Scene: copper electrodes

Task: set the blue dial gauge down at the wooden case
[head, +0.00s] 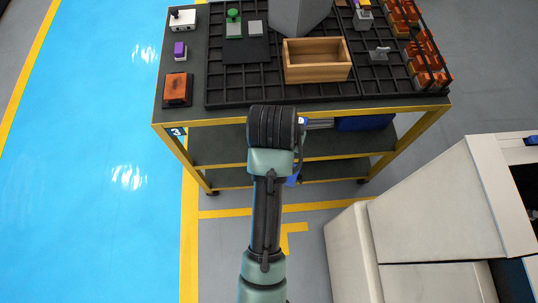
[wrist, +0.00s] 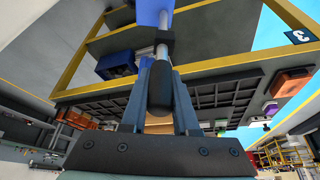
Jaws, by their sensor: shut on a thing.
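My gripper (wrist: 163,88) is shut on the blue dial gauge (wrist: 151,12) in the wrist view. The gauge shows a blue body at the top edge, a bright metal stem and a dark rounded part between my fingers. In the head view my wrist hides most of the gripper and gauge, in front of the table's near edge. The wooden case (head: 318,74) is an open, empty light-brown box on the tabletop, beyond my wrist and slightly right. A little of its wood (wrist: 158,128) shows between my fingers in the wrist view. The gauge is apart from the case.
The case stands on a black gridded mat (head: 226,97) on a yellow-edged table (head: 188,118). An orange block (head: 177,88) and purple-topped item (head: 180,50) lie left. Orange blocks (head: 428,58) line the right. A grey container (head: 298,14) stands behind the case.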

